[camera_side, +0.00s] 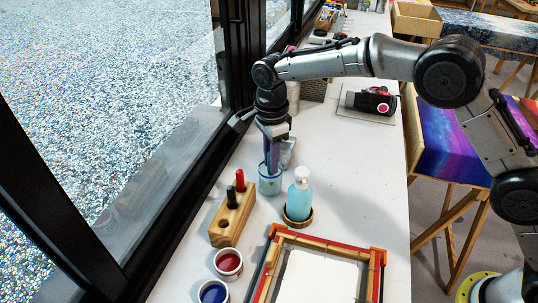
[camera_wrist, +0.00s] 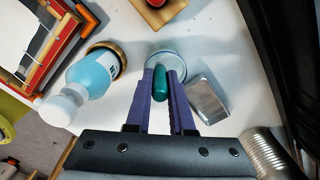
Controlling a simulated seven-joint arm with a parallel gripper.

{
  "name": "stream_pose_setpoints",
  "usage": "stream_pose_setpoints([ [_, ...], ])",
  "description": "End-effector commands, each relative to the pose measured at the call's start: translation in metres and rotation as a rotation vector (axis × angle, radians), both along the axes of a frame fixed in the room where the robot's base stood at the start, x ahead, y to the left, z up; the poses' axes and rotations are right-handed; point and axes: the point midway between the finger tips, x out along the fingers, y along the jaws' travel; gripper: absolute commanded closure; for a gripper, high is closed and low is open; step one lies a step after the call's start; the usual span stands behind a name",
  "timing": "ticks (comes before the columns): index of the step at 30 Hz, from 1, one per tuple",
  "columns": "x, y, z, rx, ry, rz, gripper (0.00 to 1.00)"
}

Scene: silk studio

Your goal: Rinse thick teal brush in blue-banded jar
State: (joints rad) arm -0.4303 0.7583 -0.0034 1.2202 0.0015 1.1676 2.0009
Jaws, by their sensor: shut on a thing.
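My gripper (camera_wrist: 160,92) points down with its purple fingers shut on the thick teal brush (camera_wrist: 160,84), whose rounded end shows between them in the wrist view. In the side view my gripper (camera_side: 271,150) is right over a jar (camera_side: 270,184) with a bluish band, and the fingers reach down to its mouth. The jar's rim (camera_wrist: 168,55) shows just beyond the fingertips in the wrist view. The bristles are hidden, so I cannot tell how deep the brush is in the jar.
A wooden block (camera_side: 232,218) holds a red and a black handle. Red (camera_side: 228,262) and blue (camera_side: 213,292) paint pots and a frame (camera_side: 325,247) lie in front. A metal tin (camera_wrist: 208,98) is beside my fingers.

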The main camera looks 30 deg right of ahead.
Motion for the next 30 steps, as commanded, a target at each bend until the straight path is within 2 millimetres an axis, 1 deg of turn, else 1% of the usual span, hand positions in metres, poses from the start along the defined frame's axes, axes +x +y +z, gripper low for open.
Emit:
stream_pose_setpoints([
  [1, -0.001, -0.002, -0.001, 0.001, -0.001, -0.001, 1.00],
  [5, 0.002, -0.010, 0.005, 0.001, -0.003, -0.002, 1.00],
  [9, 0.011, -0.011, 0.010, 0.001, -0.003, -0.001, 1.00],
  [15, 0.016, -0.004, -0.003, 0.000, -0.001, 0.000, 1.00],
  [19, 0.013, 0.004, 0.004, 0.001, -0.003, 0.002, 1.00],
  [23, 0.006, 0.005, 0.010, 0.001, -0.003, 0.001, 1.00],
  [29, -0.001, -0.001, -0.001, 0.000, 0.000, 0.000, 1.00],
  [30, 0.000, -0.003, 0.000, 0.001, -0.002, -0.001, 1.00],
])
